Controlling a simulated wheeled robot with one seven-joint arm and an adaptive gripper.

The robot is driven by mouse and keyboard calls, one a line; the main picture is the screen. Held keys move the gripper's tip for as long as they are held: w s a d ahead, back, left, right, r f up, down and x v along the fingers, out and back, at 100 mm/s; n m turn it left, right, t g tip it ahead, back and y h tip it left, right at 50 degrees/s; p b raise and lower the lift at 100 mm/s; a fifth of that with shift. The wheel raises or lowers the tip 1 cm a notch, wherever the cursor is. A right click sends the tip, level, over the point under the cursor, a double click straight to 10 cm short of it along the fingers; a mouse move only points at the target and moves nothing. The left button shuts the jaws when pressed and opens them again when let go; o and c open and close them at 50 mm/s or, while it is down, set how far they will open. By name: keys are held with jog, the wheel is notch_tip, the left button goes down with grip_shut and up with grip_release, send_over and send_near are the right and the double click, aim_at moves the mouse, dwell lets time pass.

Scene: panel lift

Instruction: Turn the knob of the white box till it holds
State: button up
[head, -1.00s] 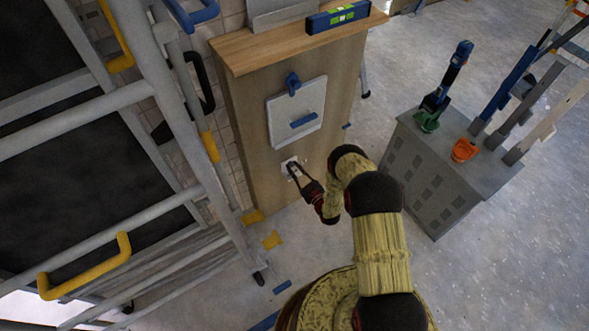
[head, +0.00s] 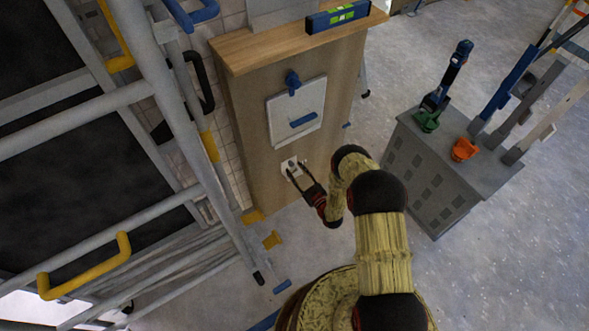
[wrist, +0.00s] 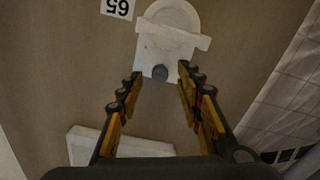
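The small white box (head: 289,163) is low on the front of the wooden cabinet, under the white panel. In the wrist view the white box (wrist: 150,57) is at the top centre. It carries a round white knob (wrist: 168,17) with a light bar across it, and a small dark grey round part near its edge. My gripper (head: 296,168) is in front of the box. In the wrist view my gripper (wrist: 160,73) is open, one finger on each side of the grey part, with nothing between the fingers. I cannot tell whether a fingertip touches the box.
A white panel (head: 297,100) with blue handles is above the box. A spirit level (head: 338,17) lies on the cabinet top. A metal frame with yellow handles (head: 85,268) crowds the left. A grey cabinet (head: 430,190) with tools stands right. A "65" label (wrist: 117,8) is beside the box.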

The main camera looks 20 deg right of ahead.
jog(key=v, duration=1)
